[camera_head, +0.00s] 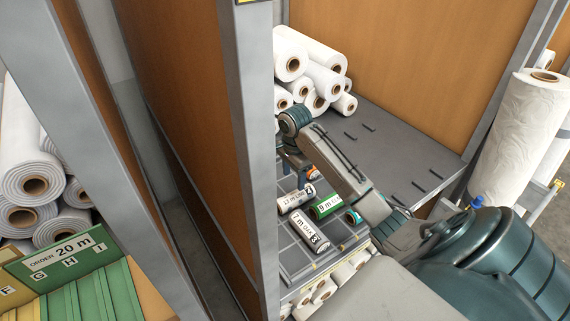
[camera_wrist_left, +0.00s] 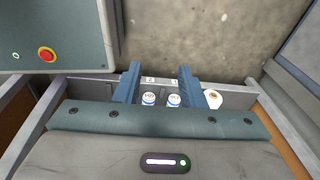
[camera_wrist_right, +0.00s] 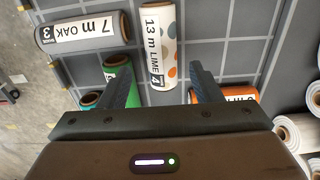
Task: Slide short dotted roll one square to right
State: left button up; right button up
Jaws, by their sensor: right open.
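The white roll with orange and grey dots, labelled "13 m LIME 4" (camera_wrist_right: 160,40), lies on the dark grid board in the right wrist view. In the head view it (camera_head: 296,199) lies beside the other rolls. My right gripper (camera_wrist_right: 163,80) is open, its fingers on either side of the dotted roll's near end; I cannot tell whether they touch it. In the head view this gripper (camera_head: 291,162) is partly hidden by its own arm. My left gripper (camera_wrist_left: 158,76) is open in the left wrist view, above a grey bin and out of the head view.
A grey "7 m OAK 3" roll (camera_wrist_right: 85,36), a green roll (camera_wrist_right: 118,72) and a teal roll (camera_wrist_right: 90,99) lie left of the dotted roll. An orange roll (camera_wrist_right: 228,97) lies right. White rolls (camera_head: 310,75) are stacked behind. A grey post (camera_head: 250,150) stands left.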

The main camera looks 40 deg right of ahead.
aim_at(293, 194)
jog(key=f+b, duration=0.1)
jog(key=d+f+b, duration=0.1)
jog(key=f, duration=0.1)
jog(key=shift+f, duration=0.2)
jog(key=shift+a+f+p, duration=0.1)
jog(key=shift+f+p, duration=0.35)
jog(key=shift+p, duration=0.5)
jog(key=f, duration=0.1)
jog(key=f+p, duration=0.1)
jog(key=f, duration=0.2)
jog(key=shift+a+f, duration=0.35)
jog(key=shift+f, duration=0.35)
jog(key=shift+d+f, duration=0.15)
jog(key=shift+f, duration=0.2)
jog(key=shift+c, duration=1.3)
jog(key=c, duration=0.5)
jog(key=shift+s+d, duration=0.1)
jog(key=shift+d, duration=0.95)
pick_arm(q)
jog(key=shift+s+d+r, duration=0.15)
jog(key=shift+d+r, duration=0.25)
jog(key=shift+d, duration=0.2)
pick_arm(e)
jog(key=shift+s+d+r, duration=0.1)
jog(key=shift+s+d, duration=0.05)
jog(key=shift+d, duration=1.3)
jog(key=shift+s+d, duration=0.15)
jog(key=shift+d, duration=1.3)
jog(key=o, duration=1.1)
jog(key=shift+c, duration=0.2)
